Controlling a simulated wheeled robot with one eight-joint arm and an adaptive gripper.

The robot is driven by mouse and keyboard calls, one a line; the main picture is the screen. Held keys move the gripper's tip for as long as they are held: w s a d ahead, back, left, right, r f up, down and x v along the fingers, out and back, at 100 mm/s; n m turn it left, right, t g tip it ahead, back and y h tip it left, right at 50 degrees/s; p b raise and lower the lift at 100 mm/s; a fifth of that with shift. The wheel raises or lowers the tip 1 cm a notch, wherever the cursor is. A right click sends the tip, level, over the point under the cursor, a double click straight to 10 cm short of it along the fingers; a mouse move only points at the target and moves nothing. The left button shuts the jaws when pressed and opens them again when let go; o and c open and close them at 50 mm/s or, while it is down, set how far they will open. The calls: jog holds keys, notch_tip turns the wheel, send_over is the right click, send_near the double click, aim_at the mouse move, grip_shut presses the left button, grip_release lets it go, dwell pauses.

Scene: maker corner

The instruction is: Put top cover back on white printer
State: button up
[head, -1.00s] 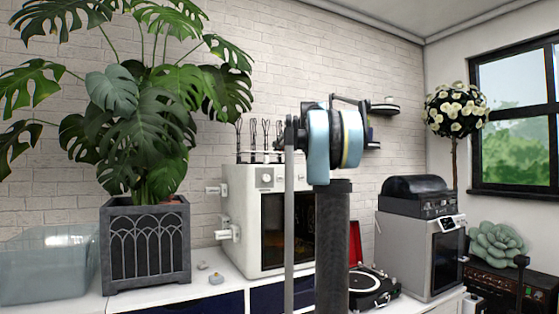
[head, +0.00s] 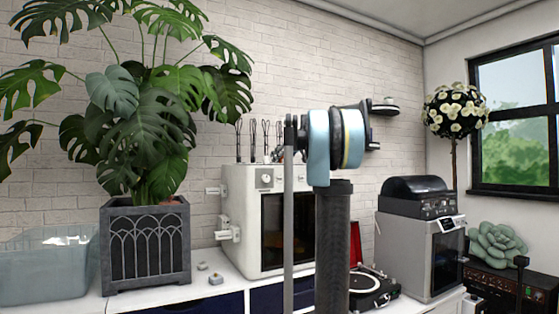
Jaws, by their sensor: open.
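The white printer (head: 240,220) stands on the counter in the middle of the head view, with a dark front window. My arm stands in front of it and hides its right part. Several thin dark upright parts show at its top, and no cover is seen over them. A clear bluish box-like shell (head: 40,275) lies at the far left of the counter; I cannot tell for sure that it is the top cover. My gripper is not in view; only my upper arm and joints show.
A large potted plant in a grey planter (head: 146,247) stands between the clear shell and the printer. Small pale bits (head: 213,279) lie on the counter (head: 172,297). A record player (head: 368,287) and a silver printer (head: 425,258) with a black hood (head: 416,188) stand to the right.

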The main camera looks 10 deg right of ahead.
jog(key=v, duration=1.2)
dwell(0.3)
